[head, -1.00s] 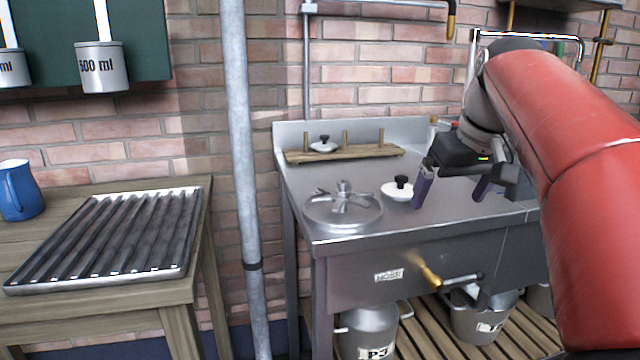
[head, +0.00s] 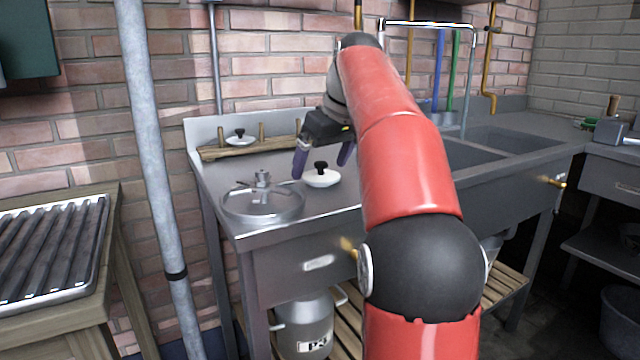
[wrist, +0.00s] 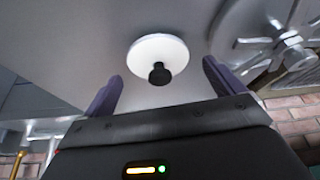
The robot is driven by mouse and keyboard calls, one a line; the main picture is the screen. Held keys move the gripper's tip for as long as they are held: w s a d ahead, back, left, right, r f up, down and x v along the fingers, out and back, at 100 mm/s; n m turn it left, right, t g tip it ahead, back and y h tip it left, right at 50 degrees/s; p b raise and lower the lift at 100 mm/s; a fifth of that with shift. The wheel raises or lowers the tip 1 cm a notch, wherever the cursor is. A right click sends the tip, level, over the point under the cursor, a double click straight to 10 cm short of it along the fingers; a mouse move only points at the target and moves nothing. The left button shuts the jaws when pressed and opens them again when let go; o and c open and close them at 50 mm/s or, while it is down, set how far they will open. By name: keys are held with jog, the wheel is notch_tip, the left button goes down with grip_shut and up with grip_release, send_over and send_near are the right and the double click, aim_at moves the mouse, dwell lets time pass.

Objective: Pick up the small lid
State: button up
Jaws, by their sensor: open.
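A small white lid with a black knob (head: 321,178) lies on the steel counter, knob up. My gripper (head: 321,168) is open and empty, with its purple fingers to either side of the knob in the head view. In the wrist view the white lid (wrist: 150,52) is ahead of my gripper (wrist: 162,70), roughly centred between the fingertips, and nothing is gripped. The exact gap to the knob cannot be told. A second white lid with a black knob (head: 239,139) sits on the wooden peg rack at the back.
A large steel lid with a clamp (head: 262,203) lies left of the small lid; it also shows in the wrist view (wrist: 262,40). The wooden rack (head: 270,146) with upright pegs stands by the wall. Sinks (head: 510,141) are to the right. A grey pipe (head: 150,150) stands left.

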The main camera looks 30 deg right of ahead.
jog(key=shift+w+f, duration=0.3)
jog(key=shift+f, duration=0.35)
jog(key=shift+c, duration=0.4)
jog(key=c, duration=1)
